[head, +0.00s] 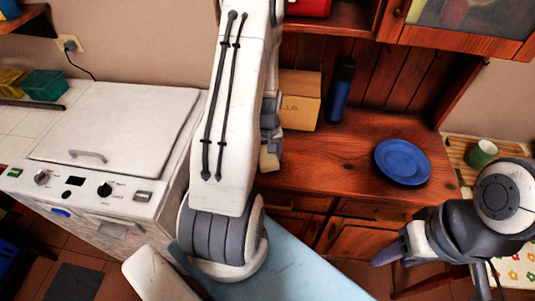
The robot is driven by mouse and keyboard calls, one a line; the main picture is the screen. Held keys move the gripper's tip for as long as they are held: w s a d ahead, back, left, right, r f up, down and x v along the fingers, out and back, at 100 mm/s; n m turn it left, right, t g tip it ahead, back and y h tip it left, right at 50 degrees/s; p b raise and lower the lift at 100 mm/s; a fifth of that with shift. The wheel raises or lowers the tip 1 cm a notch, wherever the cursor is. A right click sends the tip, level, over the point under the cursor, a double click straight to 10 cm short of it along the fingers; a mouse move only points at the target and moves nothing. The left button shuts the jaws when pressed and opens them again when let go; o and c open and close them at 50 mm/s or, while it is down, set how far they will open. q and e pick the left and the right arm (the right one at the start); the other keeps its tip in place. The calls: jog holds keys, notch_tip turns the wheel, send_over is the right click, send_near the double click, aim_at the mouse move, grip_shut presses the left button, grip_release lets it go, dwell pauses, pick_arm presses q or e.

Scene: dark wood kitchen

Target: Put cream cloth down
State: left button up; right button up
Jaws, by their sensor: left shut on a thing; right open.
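My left gripper (270,138) is mostly hidden behind my own white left arm, over the left end of the wooden cabinet top. It is shut; a small cream patch, apparently the cream cloth (269,160), shows at its lower end. Most of the cloth is hidden, and I cannot tell whether it touches the wood. My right gripper (386,254) is at the lower right, in front of the cabinet drawers, open and empty.
The wooden cabinet top (335,170) is clear in the middle. A blue plate (402,162) lies on its right. A cardboard box (299,101) and a blue bottle (340,95) stand at the back. A white stove (110,130) is at left, a green cup (481,154) at right.

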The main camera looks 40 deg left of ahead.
aim_at(268, 156)
pick_arm(q)
jog(key=shift+f, duration=0.2)
jog(key=o, duration=1.4)
jog(key=shift+c, duration=0.2)
jog(key=shift+r, duration=0.1)
notch_tip(268, 156, up, 12)
jog(key=b, duration=0.1)
jog(key=shift+r, duration=0.15)
